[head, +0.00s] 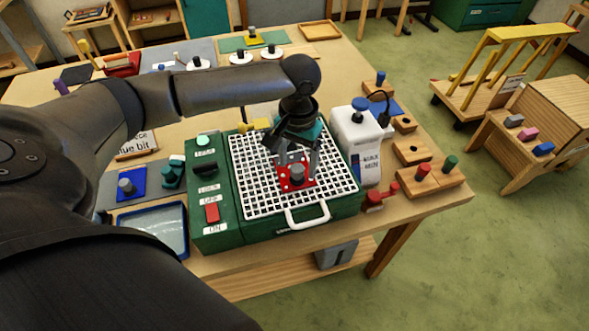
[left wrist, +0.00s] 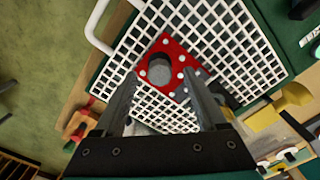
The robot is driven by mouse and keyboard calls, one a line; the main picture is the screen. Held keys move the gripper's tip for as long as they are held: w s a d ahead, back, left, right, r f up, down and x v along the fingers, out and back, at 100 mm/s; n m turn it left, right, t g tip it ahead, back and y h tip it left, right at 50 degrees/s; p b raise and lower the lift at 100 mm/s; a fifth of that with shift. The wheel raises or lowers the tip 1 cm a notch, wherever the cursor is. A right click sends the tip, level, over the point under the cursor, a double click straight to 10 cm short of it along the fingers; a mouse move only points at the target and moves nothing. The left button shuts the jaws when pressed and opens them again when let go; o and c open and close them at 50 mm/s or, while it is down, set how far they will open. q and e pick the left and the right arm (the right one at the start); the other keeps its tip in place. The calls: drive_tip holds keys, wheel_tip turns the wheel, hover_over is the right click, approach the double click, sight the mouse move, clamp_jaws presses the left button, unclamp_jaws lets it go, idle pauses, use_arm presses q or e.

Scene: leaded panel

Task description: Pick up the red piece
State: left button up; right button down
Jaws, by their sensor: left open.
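The red piece (head: 284,184) is a flat red plate with white dots and a grey round knob. It lies on the white grid (head: 262,200) on top of the green machine (head: 215,234). It also shows in the left wrist view (left wrist: 181,52), beyond the fingertips, with the grey knob near its middle. My left gripper (head: 296,168) points down over the red piece, with its fingers on either side of the knob in the head view. In the left wrist view my left gripper (left wrist: 160,80) is open. I cannot tell whether the fingers touch anything. My right gripper is not in view.
A white bottle with a blue top (head: 356,138) stands right of the grid. Wooden blocks with pegs (head: 431,178) and a red clamp-like item (head: 376,198) sit near the right edge. A blue-rimmed tray (head: 152,232) lies left of the machine. A white handle (head: 307,218) fronts the grid.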

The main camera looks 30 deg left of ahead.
use_arm(q)
wheel_tip(320, 180, down, 2)
drive_tip(key=shift+f, duration=0.1)
clamp_jaws()
idle(0.6)
